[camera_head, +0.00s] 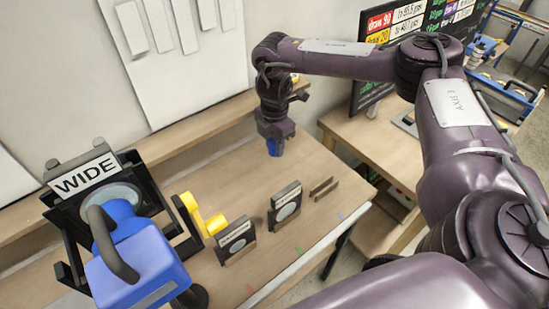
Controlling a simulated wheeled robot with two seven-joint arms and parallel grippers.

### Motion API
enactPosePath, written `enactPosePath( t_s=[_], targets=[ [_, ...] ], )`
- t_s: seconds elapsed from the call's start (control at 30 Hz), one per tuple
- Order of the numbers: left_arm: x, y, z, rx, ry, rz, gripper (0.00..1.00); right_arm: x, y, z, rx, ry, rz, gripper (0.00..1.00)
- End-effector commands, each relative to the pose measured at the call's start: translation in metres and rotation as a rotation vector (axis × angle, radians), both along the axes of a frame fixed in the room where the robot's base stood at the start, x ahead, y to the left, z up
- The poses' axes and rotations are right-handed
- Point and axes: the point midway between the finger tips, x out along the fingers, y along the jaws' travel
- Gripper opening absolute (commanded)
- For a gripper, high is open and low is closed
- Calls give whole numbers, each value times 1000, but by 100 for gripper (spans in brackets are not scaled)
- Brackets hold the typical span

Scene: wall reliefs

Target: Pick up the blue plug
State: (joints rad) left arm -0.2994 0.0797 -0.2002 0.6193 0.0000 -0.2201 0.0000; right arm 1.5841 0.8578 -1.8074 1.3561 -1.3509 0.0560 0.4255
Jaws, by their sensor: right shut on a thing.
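My right gripper (275,134) hangs downward over the wooden table, towards the back. It is shut on the blue plug (274,148), a small blue piece showing just below the jaws. The gripper hides the plug's upper part. I cannot tell whether the plug's lower end touches the table or hangs just above it. My left gripper is not in view.
A large blue block (140,265) with a grey curved handle stands at left by a black frame labelled WIDE (86,177). A monitor (372,88) stands right.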

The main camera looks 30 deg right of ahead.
Motion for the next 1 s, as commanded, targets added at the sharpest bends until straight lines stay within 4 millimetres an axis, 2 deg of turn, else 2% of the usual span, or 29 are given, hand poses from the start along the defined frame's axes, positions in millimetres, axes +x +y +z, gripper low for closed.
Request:
enactPosePath(
  t_s=[0.13,0.2,0.43,0.63,1.0],
  targets=[
    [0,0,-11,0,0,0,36,1,0,36,1,-6,0,9],
    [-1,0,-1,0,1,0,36,1,0,60,-2,-6,2,9],
    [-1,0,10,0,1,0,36,1,0,104,-1,-4,2,9],
    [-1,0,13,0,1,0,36,0,0,120,-1,-1,1,9],
    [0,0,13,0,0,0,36,0,0,123,0,1,0,9]
  ],
)
